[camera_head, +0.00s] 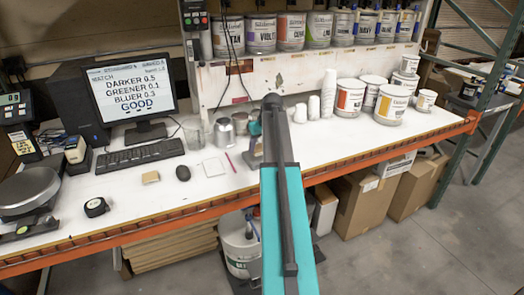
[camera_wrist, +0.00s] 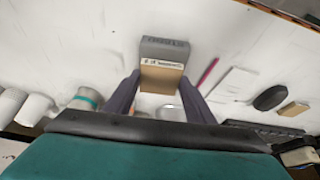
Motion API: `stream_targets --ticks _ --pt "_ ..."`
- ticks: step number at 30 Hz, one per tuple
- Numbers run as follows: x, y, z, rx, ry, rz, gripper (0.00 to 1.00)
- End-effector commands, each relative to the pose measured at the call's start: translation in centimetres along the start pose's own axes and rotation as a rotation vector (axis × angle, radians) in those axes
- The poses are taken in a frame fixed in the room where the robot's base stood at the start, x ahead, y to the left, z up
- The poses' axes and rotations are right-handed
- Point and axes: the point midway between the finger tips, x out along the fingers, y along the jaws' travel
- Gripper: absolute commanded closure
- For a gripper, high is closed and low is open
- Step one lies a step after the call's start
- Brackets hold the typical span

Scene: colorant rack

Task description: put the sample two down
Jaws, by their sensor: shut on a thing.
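The sample (camera_wrist: 165,50), a small block with a grey printed part, a white label strip and a tan face, sits between the dark fingers of my gripper (camera_wrist: 160,80) in the wrist view. My gripper is shut on it. The white bench top (camera_head: 205,180) lies below. I cannot tell whether the sample touches the bench or hangs just above it. In the head view my arm hides most of the gripper and sample; only a grey edge shows left of the arm. I cannot read which sample it is.
Near the sample lie a red pencil (camera_wrist: 208,72), a white card (camera_wrist: 234,84) and a black mouse (camera_wrist: 271,97). A teal-banded cup (camera_wrist: 86,98) and white cups (camera_wrist: 34,108) stand at the left in the wrist view. Paint tubs (camera_head: 350,97) stand on the bench's right.

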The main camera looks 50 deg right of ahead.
Motion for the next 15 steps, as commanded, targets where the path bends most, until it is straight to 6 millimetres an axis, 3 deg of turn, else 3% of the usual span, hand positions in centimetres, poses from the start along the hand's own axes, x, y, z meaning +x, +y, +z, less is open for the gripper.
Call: stream_targets --ticks 7,15 --pt "2.1 -0.2 1.1 0.000 -0.004 -0.002 0.72" --pt "2.9 -0.2 1.3 0.000 -0.001 -0.001 0.72"
